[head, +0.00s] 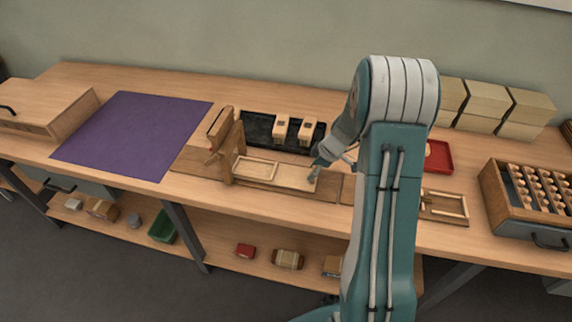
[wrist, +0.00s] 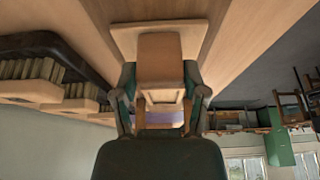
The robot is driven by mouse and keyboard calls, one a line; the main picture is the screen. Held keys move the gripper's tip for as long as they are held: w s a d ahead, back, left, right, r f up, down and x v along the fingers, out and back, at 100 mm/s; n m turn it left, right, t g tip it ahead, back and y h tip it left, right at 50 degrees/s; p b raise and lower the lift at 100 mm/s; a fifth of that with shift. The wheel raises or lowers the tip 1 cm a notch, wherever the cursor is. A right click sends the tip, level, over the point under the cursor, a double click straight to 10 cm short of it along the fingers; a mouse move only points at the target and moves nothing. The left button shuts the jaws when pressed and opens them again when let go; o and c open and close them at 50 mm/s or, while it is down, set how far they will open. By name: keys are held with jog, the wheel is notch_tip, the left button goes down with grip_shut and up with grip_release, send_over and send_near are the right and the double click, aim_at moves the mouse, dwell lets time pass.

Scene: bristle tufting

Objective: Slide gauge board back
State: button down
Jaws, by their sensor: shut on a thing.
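The gauge board (head: 294,178) is a flat pale wooden board lying on a long wooden base (head: 328,188), right of a wooden upright (head: 228,152). A shallow framed wooden piece (head: 254,168) lies between the board and the upright. My gripper (head: 315,173) is down at the right end of the board. In the wrist view my gripper (wrist: 160,100) is shut on a brown wooden block (wrist: 160,55), with one finger on each side of it. The block stands against a flat pale board (wrist: 122,38). Its lower join is partly hidden.
A black tray (head: 256,128) with small wooden blocks lies behind the base. A purple mat (head: 135,135) is to the left, and a red tray (head: 440,157) to the right behind my arm.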

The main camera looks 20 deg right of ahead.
jog(key=s+d, duration=0.2)
jog(key=d, duration=0.1)
jog(key=s+d, duration=0.2)
jog(key=shift+d+f, duration=0.1)
jog(key=shift+c, duration=0.6)
grip_release()
jog(key=shift+w, duration=0.1)
jog(key=shift+d+r, duration=0.15)
jog(key=shift+r, duration=0.2)
jog(key=v, duration=1.1)
jog(key=shift+r, duration=0.15)
